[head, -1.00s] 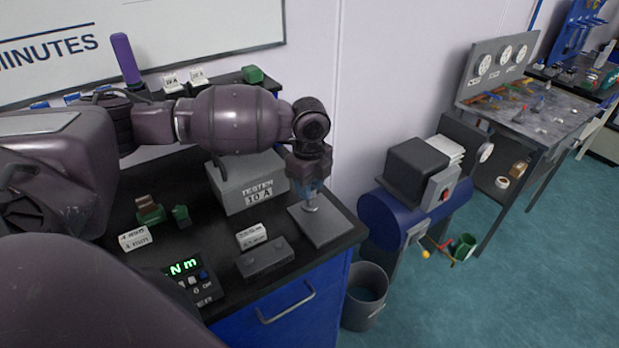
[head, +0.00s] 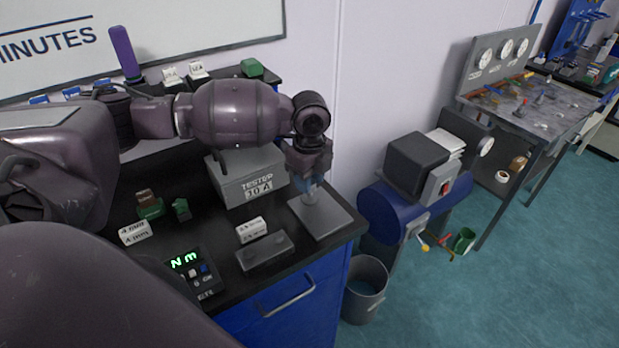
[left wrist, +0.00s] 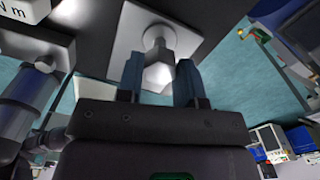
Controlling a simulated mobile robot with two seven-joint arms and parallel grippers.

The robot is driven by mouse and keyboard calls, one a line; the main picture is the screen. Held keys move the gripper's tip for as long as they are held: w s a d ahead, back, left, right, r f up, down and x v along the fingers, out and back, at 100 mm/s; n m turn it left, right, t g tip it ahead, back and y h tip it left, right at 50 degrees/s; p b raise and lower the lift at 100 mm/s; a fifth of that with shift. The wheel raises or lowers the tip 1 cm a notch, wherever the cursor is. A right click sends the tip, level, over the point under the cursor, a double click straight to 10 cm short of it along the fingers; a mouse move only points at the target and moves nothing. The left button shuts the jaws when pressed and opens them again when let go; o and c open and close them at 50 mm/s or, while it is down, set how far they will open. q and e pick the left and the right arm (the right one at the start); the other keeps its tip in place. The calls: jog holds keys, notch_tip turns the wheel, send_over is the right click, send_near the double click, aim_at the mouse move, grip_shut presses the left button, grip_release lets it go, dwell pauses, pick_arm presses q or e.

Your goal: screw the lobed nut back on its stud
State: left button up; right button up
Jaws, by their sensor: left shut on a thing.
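My left gripper (head: 308,186) points down over a grey square plate (head: 328,222) at the bench's right corner. In the left wrist view its two blue fingers (left wrist: 160,80) are shut on a pale grey lobed nut (left wrist: 158,73). Just beyond the nut, a round pale fitting of the stud (left wrist: 159,36) rises from the plate, in line with the nut. I cannot tell whether the threads are engaged. In the head view the fingers mostly hide the nut. My right gripper is not in view.
A grey tester box (head: 246,178) stands just left of the plate. A flat grey block (head: 264,251), a small white label block (head: 252,229) and a torque display (head: 190,272) lie nearer the front. A bin (head: 364,290) and blue machine (head: 400,205) stand right of the bench.

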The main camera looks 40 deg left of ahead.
pick_arm(q)
jog(key=shift+f, duration=1.3)
jog(key=o, duration=1)
jog(key=c, duration=1)
jog(key=m, duration=0.4)
jog(key=shift+m, duration=0.3)
jog(key=m, duration=0.4)
jog(key=shift+m, duration=0.3)
